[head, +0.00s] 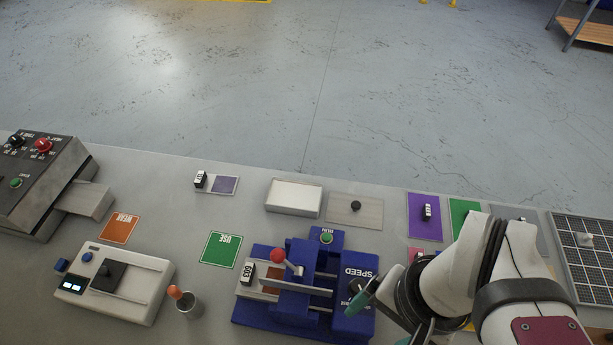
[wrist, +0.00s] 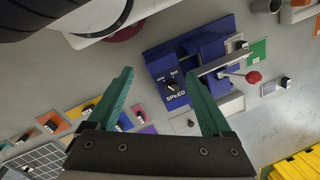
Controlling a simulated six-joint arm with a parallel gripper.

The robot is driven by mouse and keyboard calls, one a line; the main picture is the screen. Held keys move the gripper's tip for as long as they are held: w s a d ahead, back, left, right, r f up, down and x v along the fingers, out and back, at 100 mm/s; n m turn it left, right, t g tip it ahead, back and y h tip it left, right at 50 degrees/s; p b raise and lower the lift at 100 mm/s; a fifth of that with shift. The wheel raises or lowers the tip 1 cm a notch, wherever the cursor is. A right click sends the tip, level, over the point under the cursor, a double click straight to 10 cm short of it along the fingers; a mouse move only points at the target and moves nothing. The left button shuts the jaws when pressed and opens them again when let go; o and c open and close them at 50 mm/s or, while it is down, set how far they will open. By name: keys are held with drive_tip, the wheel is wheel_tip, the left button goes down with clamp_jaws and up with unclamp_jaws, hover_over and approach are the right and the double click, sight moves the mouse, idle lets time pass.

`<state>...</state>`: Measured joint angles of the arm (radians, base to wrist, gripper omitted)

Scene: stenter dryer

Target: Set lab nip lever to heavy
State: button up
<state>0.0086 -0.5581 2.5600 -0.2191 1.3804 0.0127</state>
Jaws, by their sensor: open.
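The blue lab padder (head: 302,318) sits on the grey bench, right of centre in the head view. Its lever has a red ball knob (head: 278,255) on a short metal rod, leaning up and to the left. The red ball also shows at the right in the wrist view (wrist: 254,77). I cannot read any heavy marking. My gripper (head: 391,312) is open and empty at the padder's right side, beside the SPEED knob (wrist: 171,87). In the wrist view its teal fingers (wrist: 160,72) are spread, and the red ball lies outside them, to the right.
A green RUN button (head: 326,238) stands on the padder's back. A pot with an orange-handled tool (head: 189,305) and a scale (head: 138,297) are to the left. Colour cards and small swatches, such as the purple one (head: 423,230), lie to the right. The floor beyond is open.

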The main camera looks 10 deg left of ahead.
drive_tip(key=shift+w+r, duration=0.1)
drive_tip(key=shift+r, duration=0.05)
drive_tip(key=shift+c, duration=1)
drive_tip(key=w+a+r+n, duration=0.1)
drive_tip(key=n, duration=0.1)
drive_tip(key=w+a+r+n, duration=0.1)
drive_tip(key=w+n, duration=0.1)
drive_tip(key=n, duration=0.1)
drive_tip(key=w+a+r+n, duration=0.1)
drive_tip(key=r+n, duration=0.1)
drive_tip(key=n, duration=0.1)
drive_tip(key=shift+w+a+g, duration=0.1)
drive_tip(key=shift+w+g, duration=0.2)
drive_tip(key=shift+w, duration=0.05)
drive_tip(key=shift+c, duration=0.8)
drive_tip(key=n+h, duration=0.2)
drive_tip(key=n, duration=1.6)
approach(282, 252)
drive_tip(key=f, duration=0.7)
drive_tip(key=s+f, duration=0.1)
drive_tip(key=f, duration=0.3)
drive_tip(key=shift+c, duration=0.2)
drive_tip(key=shift+w, duration=0.1)
clamp_jaws()
